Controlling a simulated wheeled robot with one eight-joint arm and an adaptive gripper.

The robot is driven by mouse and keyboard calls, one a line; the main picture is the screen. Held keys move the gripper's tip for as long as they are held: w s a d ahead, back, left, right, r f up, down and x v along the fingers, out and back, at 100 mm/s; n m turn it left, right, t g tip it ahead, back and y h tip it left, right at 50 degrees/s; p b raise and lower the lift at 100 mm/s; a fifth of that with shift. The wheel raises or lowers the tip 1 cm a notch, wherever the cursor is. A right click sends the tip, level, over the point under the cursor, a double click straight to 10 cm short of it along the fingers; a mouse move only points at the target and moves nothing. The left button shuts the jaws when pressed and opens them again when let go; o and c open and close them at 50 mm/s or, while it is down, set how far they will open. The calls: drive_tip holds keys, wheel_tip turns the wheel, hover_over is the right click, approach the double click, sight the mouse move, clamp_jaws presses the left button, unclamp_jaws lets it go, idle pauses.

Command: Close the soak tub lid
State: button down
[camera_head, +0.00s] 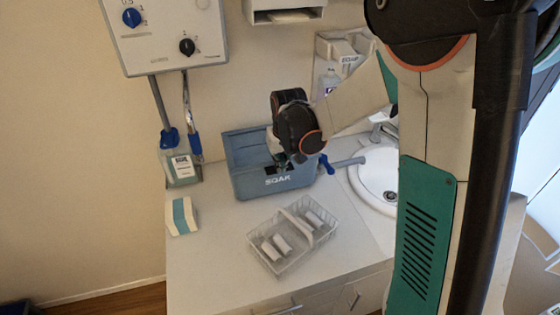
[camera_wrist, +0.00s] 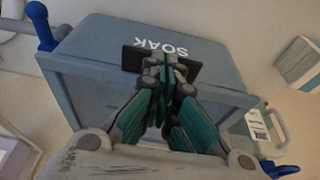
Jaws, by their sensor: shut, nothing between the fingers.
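The soak tub (camera_head: 250,184) is a blue-grey box marked SOAK on the counter by the wall. A blue-grey panel, which looks like its lid (camera_head: 238,146), rises at the back left of the tub; my arm hides much of it, so its exact angle is unclear. My gripper (camera_head: 281,161) is over the tub's front side, pointing down. In the wrist view, my gripper (camera_wrist: 165,65) is shut and empty, its fingertips in front of a dark rectangular patch beside the upside-down SOAK lettering on the tub (camera_wrist: 100,75). I cannot tell whether they touch.
A wire basket (camera_head: 290,238) with white pieces stands in front of the tub. A bottle (camera_head: 183,167) and a white-and-teal block (camera_head: 181,215) stand left.

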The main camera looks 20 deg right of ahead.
drive_tip(key=shift+s+f, duration=0.3)
drive_tip(key=shift+f, duration=0.1)
drive_tip(key=r+p, duration=0.1)
drive_tip(key=r, duration=0.1)
drive_tip(key=r+p, duration=0.2)
drive_tip(key=r, duration=0.1)
drive_tip(key=shift+w, duration=0.2)
drive_tip(key=p+v, duration=0.1)
drive_tip(key=v, duration=0.8)
drive_tip(key=shift+s+r+p, duration=0.2)
drive_tip(key=shift+s+p, duration=0.15)
drive_tip(key=shift+s, duration=0.05)
drive_tip(key=s+f+t+b, duration=0.2)
drive_tip(key=s+b, duration=0.3)
drive_tip(key=s, duration=0.6)
drive_tip(key=s+f+t+b, duration=0.2)
drive_tip(key=s+b, duration=0.3)
drive_tip(key=s, duration=0.7)
drive_tip(key=shift+f+b, duration=0.35)
drive_tip(key=shift+f, duration=0.2)
